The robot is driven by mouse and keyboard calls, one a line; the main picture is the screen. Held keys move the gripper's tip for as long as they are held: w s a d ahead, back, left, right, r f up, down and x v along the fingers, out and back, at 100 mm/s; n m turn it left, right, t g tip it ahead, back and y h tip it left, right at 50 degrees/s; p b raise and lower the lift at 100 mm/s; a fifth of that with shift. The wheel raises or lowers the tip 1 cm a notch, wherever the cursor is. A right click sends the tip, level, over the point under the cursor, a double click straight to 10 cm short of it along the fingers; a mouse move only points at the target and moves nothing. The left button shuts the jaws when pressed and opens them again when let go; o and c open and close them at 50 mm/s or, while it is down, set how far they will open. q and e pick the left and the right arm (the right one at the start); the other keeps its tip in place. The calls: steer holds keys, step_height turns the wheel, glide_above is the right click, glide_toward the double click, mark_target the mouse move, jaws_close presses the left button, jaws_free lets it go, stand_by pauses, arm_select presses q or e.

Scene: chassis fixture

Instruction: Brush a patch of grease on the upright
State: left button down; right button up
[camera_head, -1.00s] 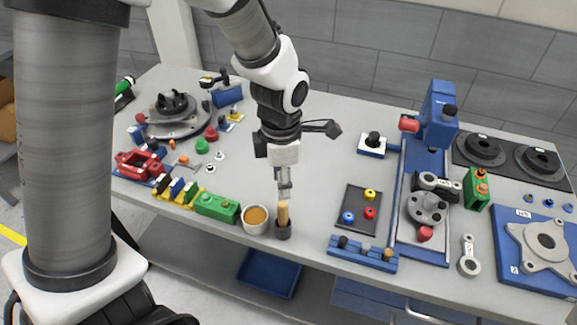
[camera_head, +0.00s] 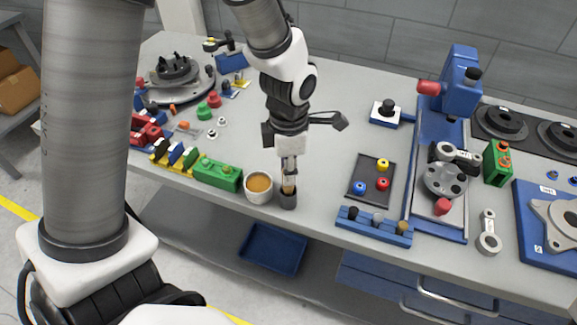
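A brush with a wooden handle (camera_head: 288,185) stands upright in a small dark holder (camera_head: 288,200) at the table's front edge. My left gripper (camera_head: 289,173) points straight down at the top of the handle, with its fingertips overlapping it. Whether the fingers are closed on it is too small to tell. A white pot of brown-orange grease (camera_head: 259,183) stands just left of the holder. A blue upright (camera_head: 461,82) with a red knob rises at the back right, on a blue rail base. No grease patch can be made out on it. My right gripper is not in view.
A green block (camera_head: 217,174) stands left of the pot. A dark tray with coloured knobs (camera_head: 370,180) and a blue rack (camera_head: 374,228) lie to the right. A round dark fixture (camera_head: 174,78) is at the back left. The table's middle is mostly clear.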

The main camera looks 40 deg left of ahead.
arm_select(q)
step_height(320, 180, up, 8)
steer(key=p, duration=0.7)
steer(key=shift+f, duration=0.25)
steer(key=shift+f, duration=0.1)
stand_by(1.6)
